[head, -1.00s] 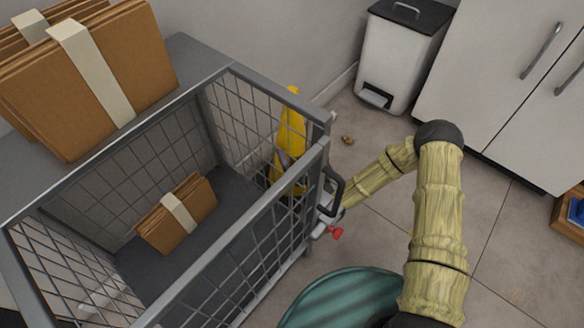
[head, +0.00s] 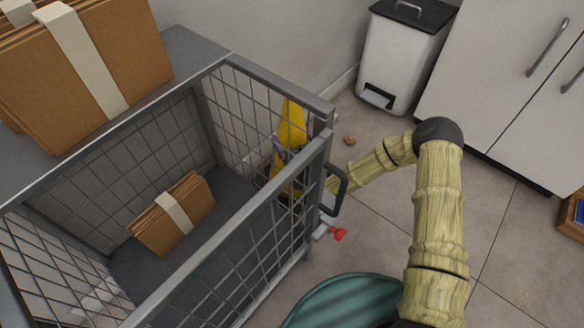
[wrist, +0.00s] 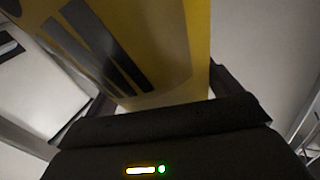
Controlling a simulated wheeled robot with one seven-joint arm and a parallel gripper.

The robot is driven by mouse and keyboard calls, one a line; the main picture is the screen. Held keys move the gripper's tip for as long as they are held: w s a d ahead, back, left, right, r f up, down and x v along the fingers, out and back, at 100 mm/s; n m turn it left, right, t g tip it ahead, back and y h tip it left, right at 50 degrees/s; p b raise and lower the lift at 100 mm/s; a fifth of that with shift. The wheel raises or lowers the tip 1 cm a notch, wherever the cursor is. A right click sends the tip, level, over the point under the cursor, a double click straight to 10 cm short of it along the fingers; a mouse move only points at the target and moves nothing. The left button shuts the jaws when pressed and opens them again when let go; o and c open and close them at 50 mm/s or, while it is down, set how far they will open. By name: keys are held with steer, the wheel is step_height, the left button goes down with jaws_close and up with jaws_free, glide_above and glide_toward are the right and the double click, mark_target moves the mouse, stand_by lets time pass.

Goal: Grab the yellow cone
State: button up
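The yellow cone (head: 291,125) stands on the floor behind the wire cage cart, seen partly through its mesh and behind its corner post. In the wrist view the cone (wrist: 185,55) is very close, with dark stripes on its face. My gripper (wrist: 162,95) has its dark fingers spread apart, one on either side of the cone's visible surface. I cannot tell how firmly either finger touches it. In the head view my gripper is mostly hidden behind the cart corner.
The grey cage cart (head: 232,262) stands between my body and the cone, with a handle (head: 336,190) and a red knob (head: 339,234) at its corner. Brown folders (head: 172,213) lie inside. A white pedal bin (head: 402,60) and white cabinets (head: 510,90) stand behind.

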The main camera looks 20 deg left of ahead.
steer(key=c, duration=1.1)
steer(key=shift+r, duration=0.1)
steer(key=shift+c, duration=1.2)
step_height(320, 180, up, 10)
steer(key=p, duration=0.7)
